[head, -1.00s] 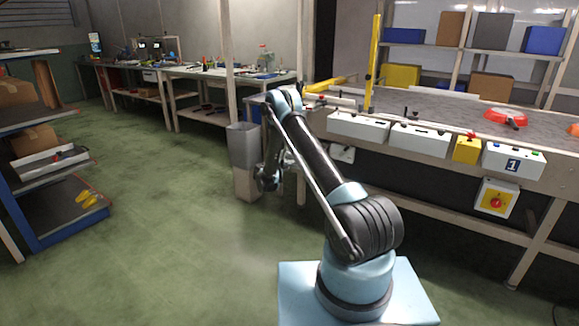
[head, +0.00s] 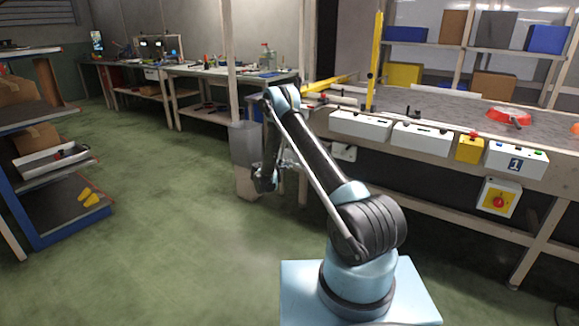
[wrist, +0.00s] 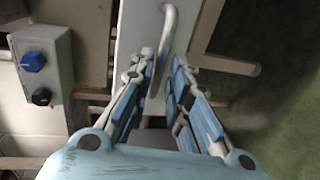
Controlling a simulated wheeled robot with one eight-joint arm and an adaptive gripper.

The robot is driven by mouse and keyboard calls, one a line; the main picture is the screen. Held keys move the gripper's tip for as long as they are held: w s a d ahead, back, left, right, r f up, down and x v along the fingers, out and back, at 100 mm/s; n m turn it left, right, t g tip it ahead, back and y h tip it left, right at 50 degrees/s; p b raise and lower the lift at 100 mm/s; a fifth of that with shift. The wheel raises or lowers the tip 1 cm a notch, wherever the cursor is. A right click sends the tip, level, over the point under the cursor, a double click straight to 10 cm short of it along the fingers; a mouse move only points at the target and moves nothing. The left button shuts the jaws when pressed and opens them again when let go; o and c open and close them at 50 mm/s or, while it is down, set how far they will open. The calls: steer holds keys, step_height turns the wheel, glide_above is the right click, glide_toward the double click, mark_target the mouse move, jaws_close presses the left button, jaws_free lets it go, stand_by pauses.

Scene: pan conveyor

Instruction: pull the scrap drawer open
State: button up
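A pale drawer front (wrist: 138,30) with a curved grey bar handle (wrist: 169,25) shows in the wrist view, and I take it for the scrap drawer. My gripper (wrist: 160,78) is open, with a blue-padded finger on each side of the handle's lower part. The handle runs into the gap between the fingers; I cannot tell whether either finger touches it. In the head view my gripper (head: 289,164) is small, at the left end of the conveyor bench, and the drawer cannot be made out there.
A control box (wrist: 42,65) with a blue and a black knob is left of the drawer in the wrist view. A grey bin (head: 243,143) stands beside my gripper in the head view. The conveyor bench (head: 450,170) is to the right. Green floor lies open at left.

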steer(key=v, duration=0.9)
steer(key=shift+s, duration=0.1)
steer(key=s+d+r+m+g, duration=0.4)
steer(key=d+r, duration=0.6)
steer(key=r, duration=0.6)
steer(key=s+d+r+m+g+y, duration=0.1)
steer(key=s+d+r, duration=0.4)
steer(key=s, duration=0.4)
steer(key=s+d+r+m+g+y, duration=0.1)
steer(key=s+d+r+g+y, duration=0.1)
steer(key=s+d+r, duration=0.5)
steer(key=s+d+m+g+y, duration=0.2)
steer(key=s+d+y, duration=0.1)
steer(key=s, duration=2)
steer(key=s+a+f+m+y, duration=0.1)
steer(key=s+f, duration=0.2)
steer(key=s, duration=0.6)
steer(key=s+a+f+m+g+y, duration=0.1)
steer(key=s+f, duration=0.3)
steer(key=s, duration=0.6)
steer(key=shift+a+m+y, duration=0.3)
steer(key=shift+a+y, duration=0.3)
